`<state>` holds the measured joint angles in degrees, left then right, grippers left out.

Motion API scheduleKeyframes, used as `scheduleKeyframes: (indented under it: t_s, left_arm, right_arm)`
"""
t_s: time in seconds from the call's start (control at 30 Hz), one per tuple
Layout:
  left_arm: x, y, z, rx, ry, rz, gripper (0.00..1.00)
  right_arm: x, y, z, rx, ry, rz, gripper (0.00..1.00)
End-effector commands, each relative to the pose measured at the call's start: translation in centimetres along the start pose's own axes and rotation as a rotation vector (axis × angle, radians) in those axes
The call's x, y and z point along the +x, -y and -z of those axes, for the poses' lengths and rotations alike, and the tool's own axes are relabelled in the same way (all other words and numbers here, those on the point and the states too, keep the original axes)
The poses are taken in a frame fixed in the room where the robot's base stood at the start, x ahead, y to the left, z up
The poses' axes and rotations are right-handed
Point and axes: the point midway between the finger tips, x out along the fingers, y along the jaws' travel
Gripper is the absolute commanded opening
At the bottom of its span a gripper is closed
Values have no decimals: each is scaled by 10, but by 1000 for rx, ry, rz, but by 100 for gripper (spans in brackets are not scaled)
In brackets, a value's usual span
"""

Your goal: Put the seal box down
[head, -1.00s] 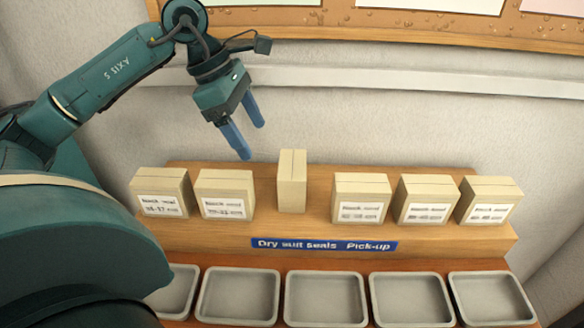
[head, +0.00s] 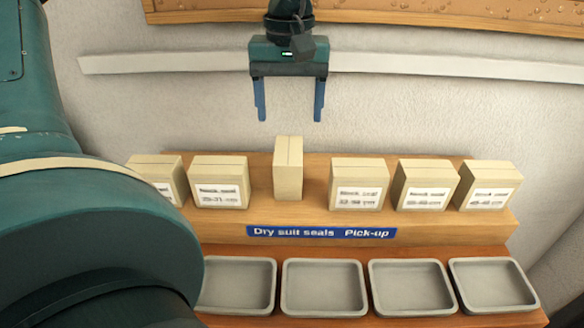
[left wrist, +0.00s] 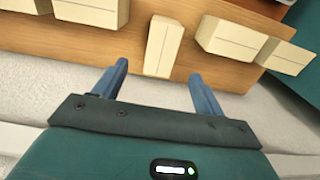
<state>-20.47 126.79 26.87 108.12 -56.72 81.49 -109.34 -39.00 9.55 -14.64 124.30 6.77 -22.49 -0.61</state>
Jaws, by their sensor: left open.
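Several cream seal boxes stand in a row on the wooden shelf. One narrow box (head: 288,168) stands upright on end in the middle, with no label facing the head view. It also shows in the left wrist view (left wrist: 162,46), beyond and between the fingertips. My left gripper (head: 290,118) is open and empty above and behind this box, with its two blue fingers pointing down and apart from it. In the left wrist view my left gripper (left wrist: 156,75) has nothing between its fingers. My right gripper is not in view.
Labelled boxes stand left (head: 218,182) and right (head: 358,184) of the upright one, with gaps beside it. A blue sign (head: 321,233) marks the shelf front. Several grey trays (head: 325,287) sit below, empty. A white rail (head: 420,66) runs along the wall behind.

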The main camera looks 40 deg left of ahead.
Motion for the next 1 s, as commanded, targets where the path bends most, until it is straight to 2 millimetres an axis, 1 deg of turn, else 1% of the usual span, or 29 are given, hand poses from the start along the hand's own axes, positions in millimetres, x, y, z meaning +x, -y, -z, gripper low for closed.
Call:
scheduleKeyframes:
  t_s: [0.03,0.1,0.2,0.3,0.47,0.7,0.8,1.0]
  left_arm:
    - [12,1,0,0,3,2,71]
    - [26,1,0,0,4,3,71]
    - [42,1,0,-3,3,2,71]
    - [52,1,0,-3,1,0,71]
    - [62,1,0,-3,1,1,71]
    - [97,2,-2,-4,2,2,71]
    - [106,2,-1,-5,1,2,71]
    - [108,2,-1,-5,-1,-1,71]
  right_arm:
    - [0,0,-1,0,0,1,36]
    - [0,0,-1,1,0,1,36]
    - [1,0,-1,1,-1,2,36]
    - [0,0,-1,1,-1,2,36]
    - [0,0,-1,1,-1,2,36]
    - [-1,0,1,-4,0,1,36]
    - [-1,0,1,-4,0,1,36]
    - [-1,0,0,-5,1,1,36]
